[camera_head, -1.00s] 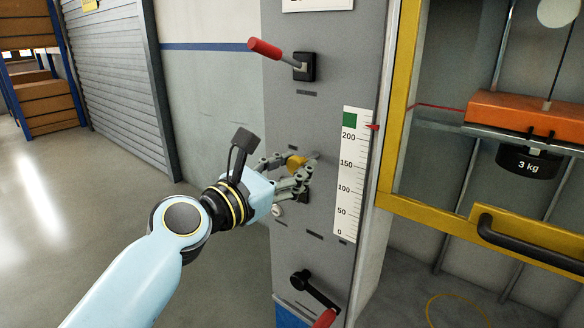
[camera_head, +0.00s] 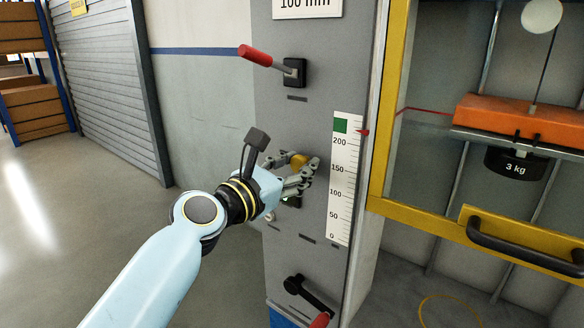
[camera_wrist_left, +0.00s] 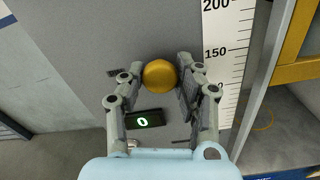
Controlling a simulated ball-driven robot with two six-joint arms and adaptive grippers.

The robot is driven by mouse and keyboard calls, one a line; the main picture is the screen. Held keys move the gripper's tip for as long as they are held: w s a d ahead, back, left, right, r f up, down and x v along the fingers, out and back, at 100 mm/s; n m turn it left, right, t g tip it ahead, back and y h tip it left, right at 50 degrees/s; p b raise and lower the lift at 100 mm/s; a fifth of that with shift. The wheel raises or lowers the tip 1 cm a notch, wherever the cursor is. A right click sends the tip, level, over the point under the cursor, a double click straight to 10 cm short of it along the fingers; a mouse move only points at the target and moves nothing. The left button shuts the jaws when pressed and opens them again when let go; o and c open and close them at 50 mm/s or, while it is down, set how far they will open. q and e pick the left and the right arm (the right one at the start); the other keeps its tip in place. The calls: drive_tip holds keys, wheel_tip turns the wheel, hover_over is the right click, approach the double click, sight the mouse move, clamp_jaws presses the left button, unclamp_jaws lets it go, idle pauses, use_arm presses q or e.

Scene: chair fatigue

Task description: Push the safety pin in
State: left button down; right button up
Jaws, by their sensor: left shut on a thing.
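The safety pin shows as a round yellow knob (camera_wrist_left: 159,75) on the grey panel, in the left wrist view between my fingertips. In the head view the yellow knob (camera_head: 299,160) is partly hidden by my fingers. My left gripper (camera_head: 305,168) is at the panel, shut on the knob, with a finger on either side of it; it also shows in the left wrist view (camera_wrist_left: 158,80). How deep the pin sits in the panel is hidden behind the knob. My right gripper is in neither view.
A green display (camera_wrist_left: 148,119) reading 0 sits below the knob. A red-handled lever (camera_head: 262,56) is above, and a black crank (camera_head: 309,294) below. A scale (camera_head: 342,180) runs along the panel's right side. A yellow-framed door (camera_head: 388,120) with a black handle stands right.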

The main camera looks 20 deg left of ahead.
use_arm(q)
drive_tip(key=c, duration=0.9)
unclamp_jaws()
drive_tip(key=shift+w, duration=0.15)
drive_tip(key=v, duration=1.2)
